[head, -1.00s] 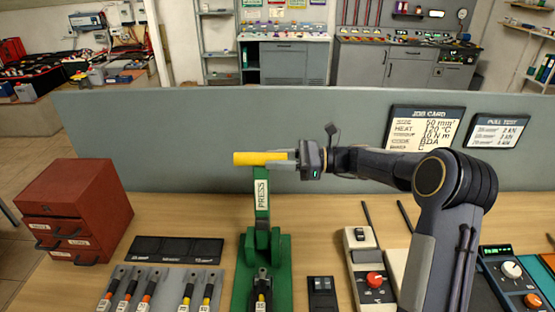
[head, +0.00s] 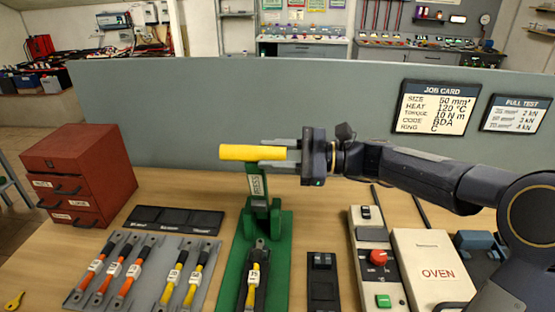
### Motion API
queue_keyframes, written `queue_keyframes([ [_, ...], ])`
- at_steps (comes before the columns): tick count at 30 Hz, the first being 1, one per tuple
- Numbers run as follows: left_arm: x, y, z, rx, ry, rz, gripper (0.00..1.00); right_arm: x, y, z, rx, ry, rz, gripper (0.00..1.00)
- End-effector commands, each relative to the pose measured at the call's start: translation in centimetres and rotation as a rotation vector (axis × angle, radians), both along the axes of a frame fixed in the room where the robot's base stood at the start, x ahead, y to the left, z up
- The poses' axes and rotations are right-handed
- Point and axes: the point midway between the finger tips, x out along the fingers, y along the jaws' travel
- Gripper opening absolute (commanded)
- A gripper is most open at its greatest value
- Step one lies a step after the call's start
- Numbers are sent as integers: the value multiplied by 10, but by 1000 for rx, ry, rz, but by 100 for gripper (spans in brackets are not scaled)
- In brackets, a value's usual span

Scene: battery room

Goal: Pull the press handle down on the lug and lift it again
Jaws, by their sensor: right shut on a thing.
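The green press (head: 274,223) stands at the middle of the bench, with a white PRESS label on its lever. The yellow press handle (head: 236,153) lies level across the top of the lever. My right gripper (head: 274,155) comes from the right and is shut on the handle's right part. A lug on a yellow cable (head: 254,272) with a white tag sits in the press's dark bed, below the handle and apart from it. My left gripper is not in view.
A red drawer cabinet (head: 110,165) stands at the left. A grey rack (head: 128,252) holds several tagged cables. A control box (head: 366,232) and a white OVEN box (head: 437,252) stand at the right. A grey panel with a job card (head: 437,107) runs behind.

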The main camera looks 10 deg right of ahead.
Motion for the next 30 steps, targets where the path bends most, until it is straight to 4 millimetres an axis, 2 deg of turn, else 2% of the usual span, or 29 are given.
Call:
queue_keyframes([
  [1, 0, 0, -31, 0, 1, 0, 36, -15, 4, -15, -10, -54, 5, 0],
  [8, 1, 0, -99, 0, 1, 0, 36, -65, 19, -44, -71, -266, 7, 0],
  [15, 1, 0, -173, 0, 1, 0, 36, -110, 32, -85, -133, -480, 7, 0],
  [24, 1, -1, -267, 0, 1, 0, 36, -150, 44, -146, -209, -741, 7, 0],
  [30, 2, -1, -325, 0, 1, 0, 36, -166, 48, -187, -256, -902, 9, 0],
])
